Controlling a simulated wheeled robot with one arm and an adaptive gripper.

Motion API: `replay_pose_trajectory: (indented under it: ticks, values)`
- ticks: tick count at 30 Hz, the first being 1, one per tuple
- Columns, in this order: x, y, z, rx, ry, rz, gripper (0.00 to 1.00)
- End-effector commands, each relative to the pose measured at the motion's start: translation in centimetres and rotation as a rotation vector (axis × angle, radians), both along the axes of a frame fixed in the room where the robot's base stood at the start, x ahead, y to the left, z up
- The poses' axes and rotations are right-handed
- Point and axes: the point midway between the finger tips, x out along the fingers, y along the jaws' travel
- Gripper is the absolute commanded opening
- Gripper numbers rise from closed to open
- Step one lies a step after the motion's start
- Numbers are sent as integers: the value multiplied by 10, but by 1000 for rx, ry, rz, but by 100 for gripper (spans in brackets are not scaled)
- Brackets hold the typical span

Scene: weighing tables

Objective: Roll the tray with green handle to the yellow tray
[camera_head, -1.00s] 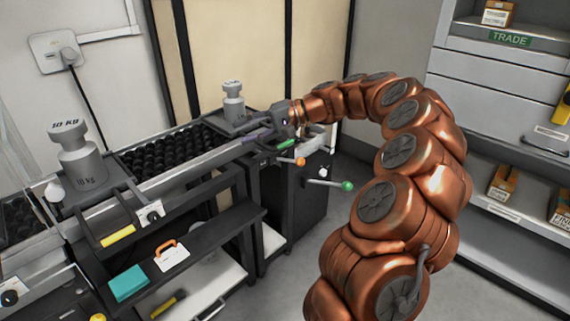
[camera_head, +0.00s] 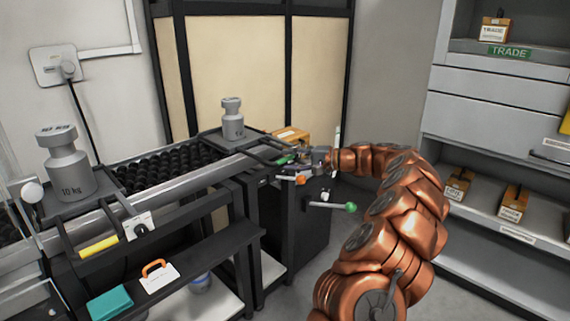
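The tray with green handle (camera_head: 208,139) sits at the right end of the roller track and carries a grey weight (camera_head: 232,120). Its green handle (camera_head: 283,160) shows at the tray's front right, partly covered by my gripper. The yellow tray (camera_head: 92,208), with a yellow handle (camera_head: 98,247) at its front, is at the left and carries a larger 10 kg weight (camera_head: 66,170). My gripper (camera_head: 284,158) reaches in from the right, its fingers at the green handle. Whether they are closed on it is too small to tell.
Black rollers (camera_head: 160,162) lie between the two trays, with nothing standing on them. A cardboard box (camera_head: 291,139) is behind my gripper. A green-knobbed lever (camera_head: 350,207) sticks out below it. Shelves (camera_head: 500,120) with boxes stand at the right.

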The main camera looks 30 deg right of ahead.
Motion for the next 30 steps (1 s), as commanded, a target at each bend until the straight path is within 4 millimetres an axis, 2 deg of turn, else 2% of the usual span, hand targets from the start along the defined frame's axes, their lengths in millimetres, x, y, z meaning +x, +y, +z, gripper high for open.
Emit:
replay_pose_trajectory:
  ticks: [6, 15, 27, 30]
  values:
    - [14, 11, -4, 0, 1, 1, 39]
    - [15, 12, -4, 0, 1, 1, 39]
    - [15, 12, -3, -1, 0, 1, 0]
    - [15, 12, -3, -1, 0, 1, 0]
